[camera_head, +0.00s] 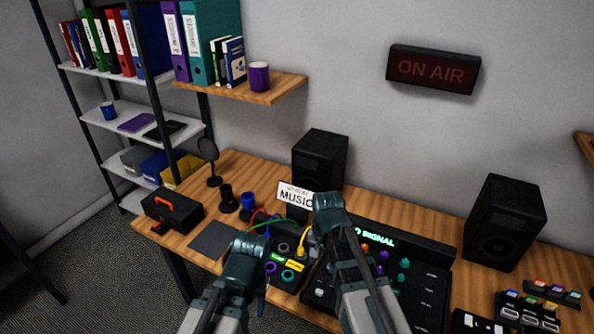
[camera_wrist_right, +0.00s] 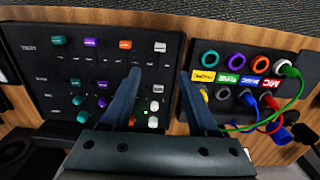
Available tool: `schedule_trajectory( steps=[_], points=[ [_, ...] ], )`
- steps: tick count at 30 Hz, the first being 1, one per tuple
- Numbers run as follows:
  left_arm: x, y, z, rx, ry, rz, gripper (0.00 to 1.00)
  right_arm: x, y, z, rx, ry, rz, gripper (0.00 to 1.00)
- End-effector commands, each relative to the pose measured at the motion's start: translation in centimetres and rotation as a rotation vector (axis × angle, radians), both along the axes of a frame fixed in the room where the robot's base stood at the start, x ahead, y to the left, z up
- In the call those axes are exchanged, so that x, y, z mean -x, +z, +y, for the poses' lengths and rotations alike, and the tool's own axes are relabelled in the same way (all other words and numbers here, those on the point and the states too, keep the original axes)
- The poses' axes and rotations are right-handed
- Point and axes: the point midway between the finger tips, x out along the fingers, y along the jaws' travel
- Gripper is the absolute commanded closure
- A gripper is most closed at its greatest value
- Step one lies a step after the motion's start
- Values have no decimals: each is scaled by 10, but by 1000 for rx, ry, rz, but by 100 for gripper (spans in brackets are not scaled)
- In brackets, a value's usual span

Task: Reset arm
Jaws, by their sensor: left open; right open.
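A black socket box (camera_head: 292,268) sits on the desk, with coloured cables along its back. The right wrist view shows its coloured sockets, such as a purple socket (camera_wrist_right: 235,61), and coloured labels. A green cable (camera_wrist_right: 286,115), a red cable (camera_wrist_right: 277,123) and a blue cable (camera_wrist_right: 258,112) have plugs at the box. My left gripper (camera_head: 256,264) is open at the box's left side in the head view; its tips are hard to make out. My right gripper (camera_wrist_right: 160,90) is open and empty above the gap between mixer and box. In the head view my right arm partly hides both.
A black mixer (camera_wrist_right: 105,30) with several knobs lies beside the box. Two speakers (camera_head: 319,157) (camera_head: 504,222) stand at the back. A shelf rack (camera_head: 130,110) stands at left.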

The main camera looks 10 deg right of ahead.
Motion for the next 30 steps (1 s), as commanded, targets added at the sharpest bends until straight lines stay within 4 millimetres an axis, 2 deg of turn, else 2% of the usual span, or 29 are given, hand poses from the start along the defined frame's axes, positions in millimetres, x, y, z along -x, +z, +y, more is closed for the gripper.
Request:
schedule_trajectory(
  steps=[2, 4, 9, 12, 15, 19, 30],
  points=[
    [0, 0, 0, 0, 0, 0, 50, 6, 0, 5, 3, 35, 2, 40],
    [0, 0, 0, 0, 0, 0, 50, 22, 0, 19, 13, 143, 9, 40],
    [0, 0, 0, 0, 0, 0, 50, 74, 1, 58, 55, 555, 38, 40],
    [0, 0, 0, 0, 0, 0, 50, 97, 1, 73, 74, 752, 55, 40],
    [0, 0, 0, 0, 0, 0, 50, 110, 1, 80, 86, 875, 68, 40],
    [0, 0, 0, 0, 0, 0, 50, 114, 2, 83, 91, 929, 74, 40],
    [0, 0, 0, 0, 0, 0, 50, 113, 1, 83, 90, 925, 73, 40]
  ],
)
